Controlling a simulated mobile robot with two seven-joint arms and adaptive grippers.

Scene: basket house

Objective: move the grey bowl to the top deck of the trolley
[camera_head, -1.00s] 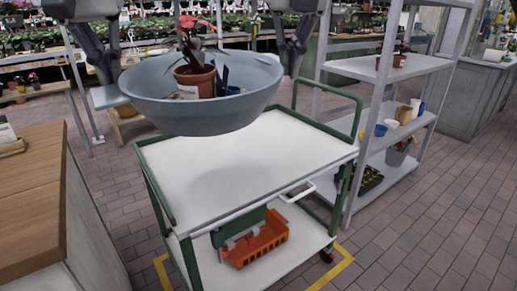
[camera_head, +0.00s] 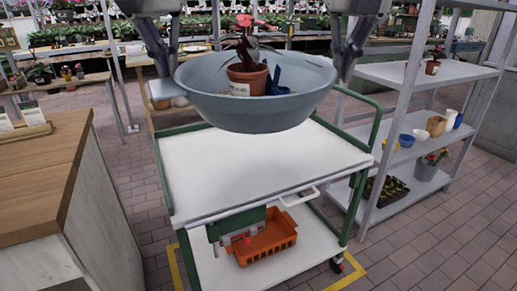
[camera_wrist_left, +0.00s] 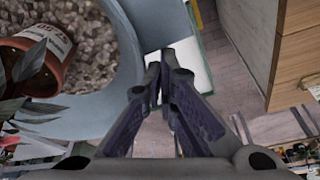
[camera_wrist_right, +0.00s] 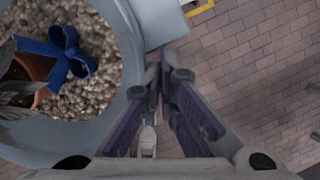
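The grey bowl (camera_head: 250,113) is in the air above the back part of the trolley's white top deck (camera_head: 245,180). It looks about level. It holds gravel (camera_wrist_right: 85,100), a potted red-leaved plant (camera_head: 247,80) and a blue bow-like object (camera_wrist_right: 62,52). My left gripper (camera_head: 168,72) is at its left side and my right gripper (camera_head: 345,68) at its right side. In the left wrist view the fingers (camera_wrist_left: 168,62) close at the bowl's rim tab; the right wrist fingers (camera_wrist_right: 167,68) do the same. The fingertip contact is partly hidden.
The top deck is bare, with green rails. An orange crate (camera_head: 262,243) sits on the lower deck. A wooden counter (camera_head: 40,180) stands at left. A grey shelf rack (camera_head: 405,150) with pots stands close at right. Plant benches line the back.

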